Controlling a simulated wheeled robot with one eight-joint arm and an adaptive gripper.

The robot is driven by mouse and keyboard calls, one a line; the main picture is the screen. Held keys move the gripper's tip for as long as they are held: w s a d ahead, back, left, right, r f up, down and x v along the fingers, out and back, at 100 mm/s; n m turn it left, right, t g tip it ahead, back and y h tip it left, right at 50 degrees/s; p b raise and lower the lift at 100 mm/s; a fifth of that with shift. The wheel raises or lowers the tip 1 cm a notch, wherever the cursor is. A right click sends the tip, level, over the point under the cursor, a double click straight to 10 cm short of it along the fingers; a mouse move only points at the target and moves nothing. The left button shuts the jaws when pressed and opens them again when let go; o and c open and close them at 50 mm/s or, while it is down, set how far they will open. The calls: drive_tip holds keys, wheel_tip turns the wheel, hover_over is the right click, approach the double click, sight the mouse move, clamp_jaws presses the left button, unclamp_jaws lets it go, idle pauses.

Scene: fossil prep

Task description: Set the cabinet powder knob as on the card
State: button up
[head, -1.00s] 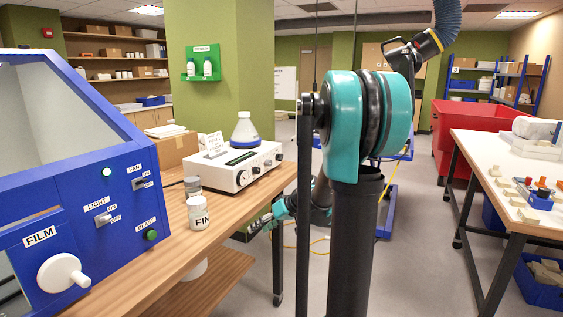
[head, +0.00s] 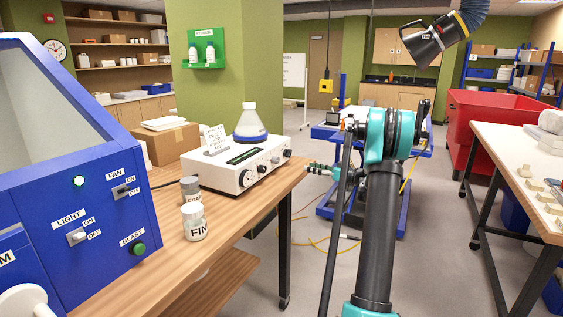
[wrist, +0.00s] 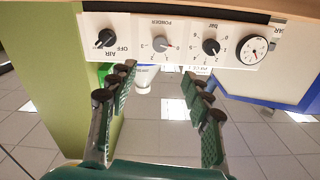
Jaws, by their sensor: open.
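The white powder unit (head: 240,165) stands on the wooden bench, with a row of knobs and a gauge on its front.
The blue cabinet (head: 95,225) fills the left. Two labelled jars (head: 194,222) stand on the bench (head: 190,262) before the unit, and a flask (head: 249,122) stands on it. A white worktable (head: 520,160) is at right.

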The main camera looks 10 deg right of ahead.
sight(278, 160)
drive_tip(key=x, duration=1.6)
drive_tip(key=shift+a, duration=0.1)
clamp_jaws()
